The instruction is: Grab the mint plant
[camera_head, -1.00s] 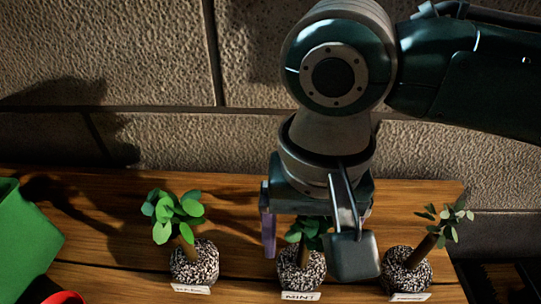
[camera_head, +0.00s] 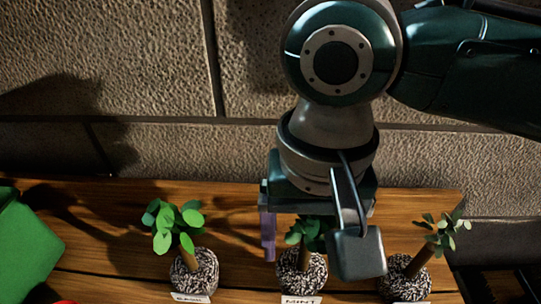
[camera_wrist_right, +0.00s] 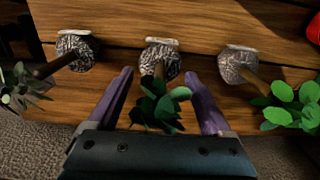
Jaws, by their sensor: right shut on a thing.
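The mint plant (camera_head: 303,272) has dark green leaves, a brown stem and a speckled black-and-white base with a MINT label. It is the middle of three plants on the wooden table. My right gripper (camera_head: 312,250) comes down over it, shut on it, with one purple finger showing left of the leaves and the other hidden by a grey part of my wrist. In the right wrist view the mint plant (camera_wrist_right: 161,62) is between the two purple fingers of the right gripper (camera_wrist_right: 160,73). I cannot tell whether its base touches the table. My left gripper is not in view.
A bright green plant (camera_head: 179,227) labelled BASIL stands to the left. Another small plant (camera_head: 405,278) stands close on the right. A green container (camera_head: 25,245) is at the left edge. A stone wall (camera_head: 160,155) rises behind the wooden table (camera_head: 95,232).

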